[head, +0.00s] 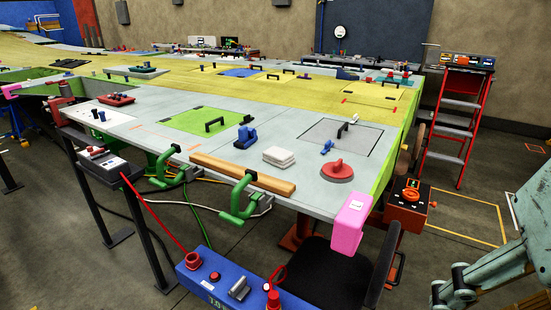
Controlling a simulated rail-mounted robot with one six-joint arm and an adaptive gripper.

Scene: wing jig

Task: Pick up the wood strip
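The wood strip (230,170) is a long, light brown bar. It lies along the near edge of the grey wing panel, slanting down to the right. A green C-clamp (238,207) sits on the wing edge and overlaps the strip's right part. A second green C-clamp (165,172) sits on the edge just left of the strip's left end. I cannot tell whether either clamp grips the strip.
White blocks (279,156), a red disc (337,170) and a blue tool (246,137) stand behind the strip. A pink guard (351,222) covers the wing corner. A blue box (235,285) stands in front, below the wing. Cables hang under the edge.

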